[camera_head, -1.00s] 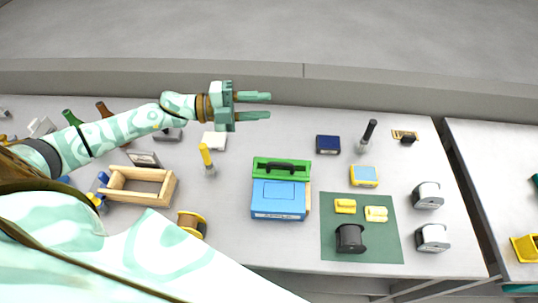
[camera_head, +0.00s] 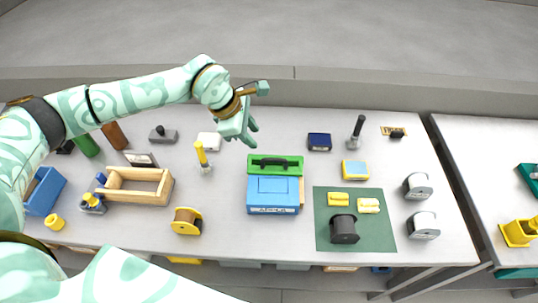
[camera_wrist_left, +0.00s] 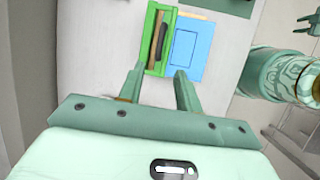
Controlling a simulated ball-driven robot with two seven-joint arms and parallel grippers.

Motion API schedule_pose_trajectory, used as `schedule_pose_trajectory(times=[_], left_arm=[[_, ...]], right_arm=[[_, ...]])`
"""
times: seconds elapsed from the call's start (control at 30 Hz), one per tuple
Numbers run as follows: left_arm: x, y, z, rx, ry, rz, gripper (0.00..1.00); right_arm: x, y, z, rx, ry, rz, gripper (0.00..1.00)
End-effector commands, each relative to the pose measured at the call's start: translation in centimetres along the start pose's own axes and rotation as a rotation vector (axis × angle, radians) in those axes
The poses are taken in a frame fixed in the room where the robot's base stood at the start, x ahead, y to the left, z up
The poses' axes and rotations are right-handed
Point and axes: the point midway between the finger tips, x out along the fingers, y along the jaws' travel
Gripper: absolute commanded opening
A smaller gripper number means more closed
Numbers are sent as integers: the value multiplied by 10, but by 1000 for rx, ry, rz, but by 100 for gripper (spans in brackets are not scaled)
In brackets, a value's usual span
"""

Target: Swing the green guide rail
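The green guide rail (camera_head: 275,171) lies along the far side of a blue box (camera_head: 272,195) on the table and carries a dark handle. In the left wrist view the green rail (camera_wrist_left: 150,22) stands upright in the picture, left of the blue box (camera_wrist_left: 190,50). My left gripper (camera_head: 253,135) is open and empty, above and just beyond the rail's far left side. In the left wrist view its two fingers (camera_wrist_left: 159,70) are apart, pointing at the rail's near end. A small green two-fingered gripper (camera_wrist_left: 305,24), seemingly my right one, shows at the right edge with fingers apart.
A yellow-handled tool (camera_head: 201,152) and a wooden tray (camera_head: 115,194) stand left of the box. A dark green mat (camera_head: 325,225) with yellow pieces and a dark spool lies to its right. A blue block (camera_head: 319,142) is beyond. Table between is clear.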

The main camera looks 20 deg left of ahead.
Motion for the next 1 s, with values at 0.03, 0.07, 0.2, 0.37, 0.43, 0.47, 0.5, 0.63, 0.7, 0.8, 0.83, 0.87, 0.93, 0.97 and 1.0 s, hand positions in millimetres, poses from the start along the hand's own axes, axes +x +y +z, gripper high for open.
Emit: schedule_pose_trajectory(times=[0.03, 0.07, 0.2, 0.37, 0.43, 0.47, 0.5, 0.63, 0.7, 0.8, 0.83, 0.87, 0.93, 0.97, 1.0], left_arm=[[15, -2, 0, -1, 0, -4, 34], [23, -2, 0, -1, 0, -4, 34], [60, -1, 1, -3, -2, -4, 34], [95, -1, 0, -3, -1, -2, 34], [106, -1, 0, -4, -2, -2, 34], [110, -1, 0, -4, -2, -2, 34], [114, 0, 0, -4, -2, -1, 34], [122, 0, 0, -3, -2, -1, 34], [124, 0, 1, -2, -2, -1, 34], [124, 0, 1, -2, -2, 0, 34], [124, 0, 1, -2, -2, 0, 34], [124, 0, 1, -2, -2, 0, 34], [124, 0, 0, -3, -2, 0, 32], [124, 0, 0, -3, -2, 0, 23], [124, 0, 0, -3, -2, 0, 12]], right_arm=[[0, 0, 0, 0, 0, 0, 36], [1, 0, 0, 0, 0, 0, 36], [3, -1, 1, 0, -1, -1, 36], [6, -2, 1, 1, -2, -3, 36], [7, -2, 1, 1, -2, -3, 36], [8, -2, 2, 1, -2, -3, 36], [8, -2, 2, 1, -2, -3, 36], [9, -2, 2, 1, -2, -3, 36], [9, -2, 2, 1, -2, -3, 36], [9, -2, 2, 1, -2, -3, 36], [9, -2, 2, 1, -2, -3, 36], [9, -2, 2, 1, -2, -3, 36], [9, -2, 2, 1, -2, -3, 36], [9, -2, 2, 1, -2, -3, 36], [9, -2, 2, 1, -2, -3, 36]])
